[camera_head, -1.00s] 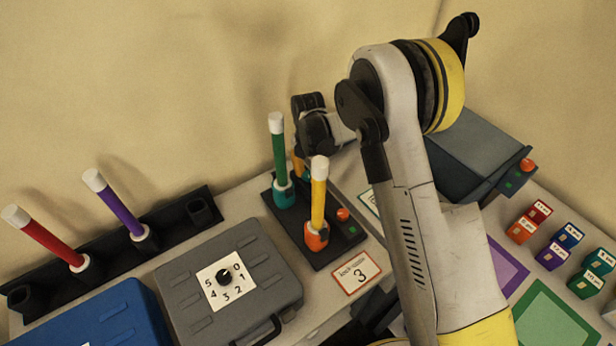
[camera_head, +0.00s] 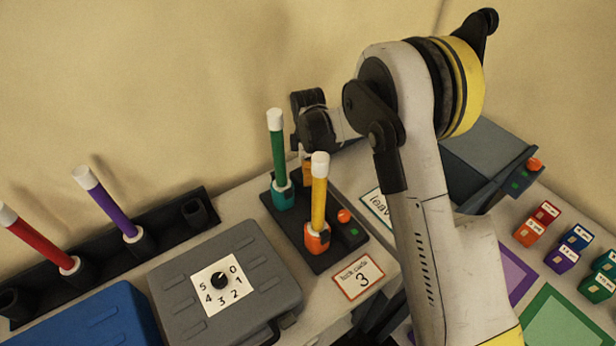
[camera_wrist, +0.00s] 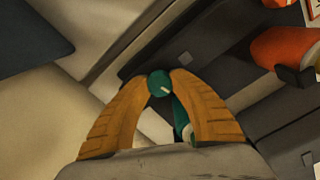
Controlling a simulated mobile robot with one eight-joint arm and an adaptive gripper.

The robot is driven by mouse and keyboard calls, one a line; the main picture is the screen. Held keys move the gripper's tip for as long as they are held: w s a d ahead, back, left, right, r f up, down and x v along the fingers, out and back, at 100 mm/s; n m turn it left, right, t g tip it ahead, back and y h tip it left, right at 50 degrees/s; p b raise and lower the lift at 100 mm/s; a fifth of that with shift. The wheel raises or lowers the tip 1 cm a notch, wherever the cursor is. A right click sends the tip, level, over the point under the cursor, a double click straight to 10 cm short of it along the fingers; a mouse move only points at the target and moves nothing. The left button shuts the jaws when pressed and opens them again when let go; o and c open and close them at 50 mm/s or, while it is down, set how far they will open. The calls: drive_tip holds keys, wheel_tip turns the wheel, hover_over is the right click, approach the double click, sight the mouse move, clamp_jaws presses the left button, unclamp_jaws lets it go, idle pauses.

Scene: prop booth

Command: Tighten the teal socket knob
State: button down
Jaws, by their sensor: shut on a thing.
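The teal socket (camera_head: 284,197) stands on the black base plate and holds an upright green stick with a white top (camera_head: 277,150). My gripper (camera_head: 307,172) is just to the right of and behind that socket, partly hidden by the yellow stick. In the wrist view the two orange fingers of my gripper (camera_wrist: 160,86) close on the round teal knob (camera_wrist: 159,80), which bears a small pale mark. The socket itself is largely hidden there by the fingers.
An orange socket with a yellow stick (camera_head: 319,200) stands close in front on the base plate (camera_head: 345,255), near a red button (camera_head: 344,215). A grey case with a dial (camera_head: 255,250) lies left. A rack (camera_head: 170,232) holds red and purple sticks.

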drive_tip(key=m+b, duration=0.1)
drive_tip(key=m, duration=0.5)
drive_tip(key=shift+m, duration=0.3)
idle(0.5)
drive_tip(key=c, duration=1.1)
unclamp_jaws()
drive_tip(key=shift+o, duration=0.2)
wheel_tip(320, 180, up, 12)
